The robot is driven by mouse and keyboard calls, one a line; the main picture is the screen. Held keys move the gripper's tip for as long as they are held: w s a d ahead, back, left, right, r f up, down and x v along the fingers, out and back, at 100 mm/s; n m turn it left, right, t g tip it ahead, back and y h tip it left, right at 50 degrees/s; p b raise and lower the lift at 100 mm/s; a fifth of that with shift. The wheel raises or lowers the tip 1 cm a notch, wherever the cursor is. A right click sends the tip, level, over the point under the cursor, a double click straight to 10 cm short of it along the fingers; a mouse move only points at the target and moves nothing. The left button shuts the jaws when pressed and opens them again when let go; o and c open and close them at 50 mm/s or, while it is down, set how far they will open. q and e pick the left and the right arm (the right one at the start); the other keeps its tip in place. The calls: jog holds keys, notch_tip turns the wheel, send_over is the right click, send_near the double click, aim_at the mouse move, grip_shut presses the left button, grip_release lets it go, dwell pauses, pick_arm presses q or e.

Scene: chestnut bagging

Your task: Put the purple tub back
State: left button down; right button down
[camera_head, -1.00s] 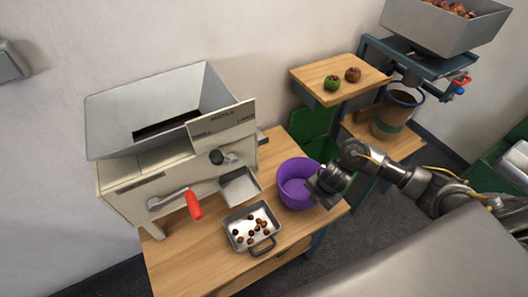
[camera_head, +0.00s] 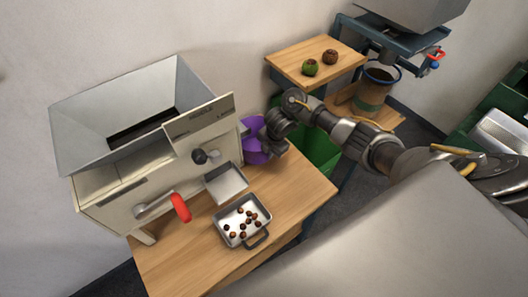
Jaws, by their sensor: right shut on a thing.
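The purple tub (camera_head: 252,149) is at the back right of the wooden table (camera_head: 303,197), close beside the grey machine (camera_head: 150,150). My right gripper (camera_head: 268,143) is shut on the tub's right side, and the gripper and wrist hide part of it. The tub looks tilted. I cannot tell whether its base touches the table. My left gripper is not in view.
A metal pan of chestnuts (camera_head: 243,222) lies on the table below the machine's chute tray (camera_head: 225,183). The machine's red crank handle (camera_head: 181,208) sticks out in front. The table's right front is clear.

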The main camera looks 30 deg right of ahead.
jog(key=shift+w+a, duration=0.2)
jog(key=shift+w, duration=1.4)
jog(key=shift+s+f, duration=0.15)
jog(key=shift+f, duration=1.6)
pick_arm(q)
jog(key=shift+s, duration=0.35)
pick_arm(e)
jog(key=shift+f, duration=0.2)
jog(key=c, duration=1.6)
grip_release()
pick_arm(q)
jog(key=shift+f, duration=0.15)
pick_arm(e)
jog(key=shift+o, duration=0.2)
